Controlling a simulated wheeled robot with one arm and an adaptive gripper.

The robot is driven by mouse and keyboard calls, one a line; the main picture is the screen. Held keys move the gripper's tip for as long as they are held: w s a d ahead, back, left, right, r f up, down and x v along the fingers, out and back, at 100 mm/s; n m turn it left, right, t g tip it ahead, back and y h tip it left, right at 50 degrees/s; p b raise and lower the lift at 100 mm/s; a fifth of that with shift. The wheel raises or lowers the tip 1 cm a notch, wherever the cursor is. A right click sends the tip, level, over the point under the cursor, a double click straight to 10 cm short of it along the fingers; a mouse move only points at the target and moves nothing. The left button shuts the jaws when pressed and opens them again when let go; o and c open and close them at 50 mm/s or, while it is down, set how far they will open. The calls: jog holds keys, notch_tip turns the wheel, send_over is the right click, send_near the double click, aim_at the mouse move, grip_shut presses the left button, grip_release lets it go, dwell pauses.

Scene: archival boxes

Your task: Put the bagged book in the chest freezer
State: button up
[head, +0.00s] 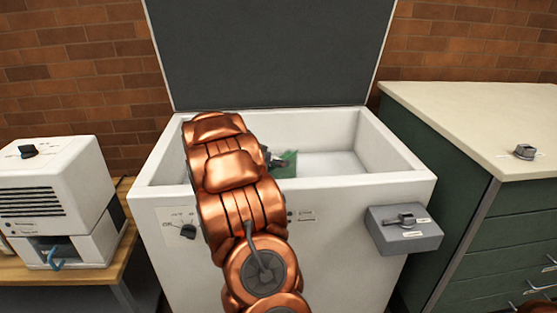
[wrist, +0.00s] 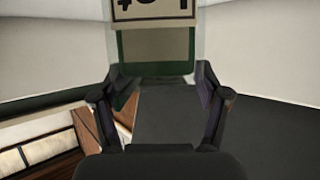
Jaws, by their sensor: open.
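The white chest freezer (head: 170,207) stands in the middle of the head view with its dark-lined lid (head: 270,50) raised. My copper arm reaches over its front wall, and my gripper (head: 272,160) is inside the opening, mostly hidden by the arm. The green bagged book (head: 288,165) shows just beside the gripper, inside the freezer walls. In the wrist view my gripper (wrist: 160,90) is open, its two dark fingers apart. The bagged book (wrist: 152,52), green with a pale printed label, lies at and beyond the fingertips. I cannot tell whether the fingers touch it.
A grey box with a small lever (head: 405,228) sits on the freezer's front right. A green cabinet with a pale top (head: 470,110) stands right. A white machine (head: 55,195) stands on a wooden table at left. The freezer's right interior looks clear.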

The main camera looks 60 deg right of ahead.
jog(key=p+v, duration=0.2)
jog(key=v, duration=0.7)
jog(key=shift+a+r, duration=0.15)
jog(key=shift+a, duration=0.2)
jog(key=shift+r, duration=0.1)
